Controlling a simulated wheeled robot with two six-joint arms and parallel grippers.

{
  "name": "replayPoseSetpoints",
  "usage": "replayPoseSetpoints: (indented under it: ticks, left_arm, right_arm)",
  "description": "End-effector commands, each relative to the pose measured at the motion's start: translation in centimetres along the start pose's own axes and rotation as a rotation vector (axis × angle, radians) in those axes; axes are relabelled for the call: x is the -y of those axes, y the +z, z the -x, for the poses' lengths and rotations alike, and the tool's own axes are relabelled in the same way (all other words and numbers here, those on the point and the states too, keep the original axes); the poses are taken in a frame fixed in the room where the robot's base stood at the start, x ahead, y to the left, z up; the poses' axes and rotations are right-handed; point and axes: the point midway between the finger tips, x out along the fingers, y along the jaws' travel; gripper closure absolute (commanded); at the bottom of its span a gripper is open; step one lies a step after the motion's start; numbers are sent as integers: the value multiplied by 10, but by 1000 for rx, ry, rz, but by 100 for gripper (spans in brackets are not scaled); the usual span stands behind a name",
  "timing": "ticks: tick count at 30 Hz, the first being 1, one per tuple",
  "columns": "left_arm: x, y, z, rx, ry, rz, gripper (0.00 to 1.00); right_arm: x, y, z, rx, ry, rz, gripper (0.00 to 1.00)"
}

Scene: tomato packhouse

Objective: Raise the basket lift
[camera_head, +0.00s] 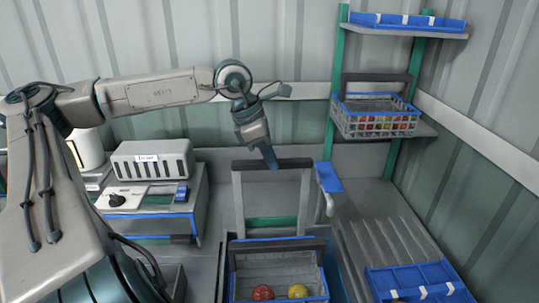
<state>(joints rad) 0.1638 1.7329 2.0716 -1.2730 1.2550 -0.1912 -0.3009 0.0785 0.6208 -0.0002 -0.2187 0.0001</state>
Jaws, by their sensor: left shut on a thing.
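The basket lift (304,208) is an upright grey frame in the middle of the view, with a dark bar (295,163) across its top. My left gripper (270,161) points down onto the middle of this bar and is shut on it. A wire basket (279,277) with a blue rim and a dark handle is low at the front of the lift. A red and a yellow tomato show in it. The basket's lower part is cut off by the picture edge. My right gripper is not in view.
A blue-topped lever or bracket (328,177) stands just right of the lift. A green-post rack (336,95) at right holds another tomato basket (375,124) and a blue tray (405,21). A blue crate (417,277) lies front right. A bench with a grey box (151,160) is at left.

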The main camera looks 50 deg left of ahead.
Motion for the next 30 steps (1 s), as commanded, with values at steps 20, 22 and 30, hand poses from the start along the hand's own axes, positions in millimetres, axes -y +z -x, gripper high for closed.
replayPoseSetpoints:
  ticks: [20,22,30]
  left_arm:
    - [-2,1,5,5,8,1,58]
    - [-3,1,9,5,9,1,58]
    - [-3,1,54,6,15,2,58]
  right_arm:
    - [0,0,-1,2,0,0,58]
    - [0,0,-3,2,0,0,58]
    - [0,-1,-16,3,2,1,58]
